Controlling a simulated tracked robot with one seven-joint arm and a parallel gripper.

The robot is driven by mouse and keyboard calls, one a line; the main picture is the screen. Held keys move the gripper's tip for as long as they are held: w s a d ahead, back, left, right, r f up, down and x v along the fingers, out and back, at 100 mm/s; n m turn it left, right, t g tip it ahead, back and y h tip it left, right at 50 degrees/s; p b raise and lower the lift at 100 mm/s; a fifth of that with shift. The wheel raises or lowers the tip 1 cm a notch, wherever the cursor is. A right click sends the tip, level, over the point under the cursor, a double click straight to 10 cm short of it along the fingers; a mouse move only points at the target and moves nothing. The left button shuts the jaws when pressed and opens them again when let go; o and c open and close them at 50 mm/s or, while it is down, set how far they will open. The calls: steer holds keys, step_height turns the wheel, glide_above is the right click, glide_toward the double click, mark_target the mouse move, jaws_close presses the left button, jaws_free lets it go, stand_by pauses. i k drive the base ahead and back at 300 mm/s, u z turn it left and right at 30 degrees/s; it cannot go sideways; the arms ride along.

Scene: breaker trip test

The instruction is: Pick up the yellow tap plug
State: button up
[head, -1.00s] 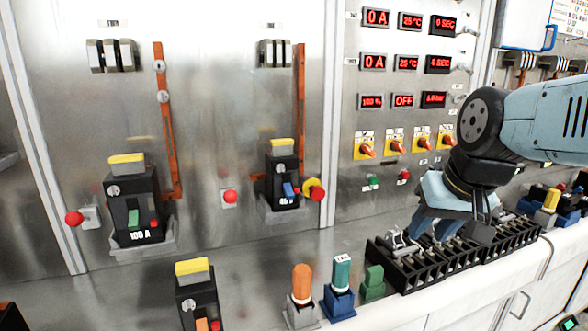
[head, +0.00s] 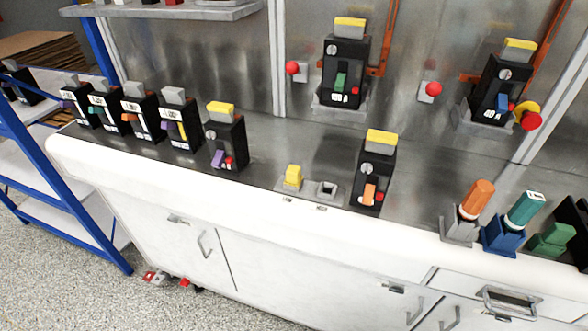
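A small yellow block (head: 293,175), which looks like the yellow tap plug, sits upright in a grey plate near the front edge of the bench. A grey socket with a dark opening (head: 327,190) is just to its right. The plug stands between two black breakers: one with a purple lever (head: 226,143) to its left, and one with an orange lever (head: 373,176) to its right. Both breakers have yellow tops. My gripper is not in view, so its state is hidden.
Several breakers with grey tops (head: 139,112) stand in a row at the left. An orange-handled tool (head: 476,199) and a teal-handled one (head: 524,209) stand in holders at the right. A blue-framed shelf (head: 48,180) is left of the bench. The bench just around the yellow block is clear.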

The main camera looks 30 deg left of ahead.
mark_target(294, 178)
steer(key=z, duration=1.1)
steer(key=i, duration=0.1)
steer(key=u, duration=2.85)
steer(key=k, duration=0.9)
steer(key=u, duration=0.2)
steer(key=i, duration=0.9)
steer(key=z, duration=0.1)
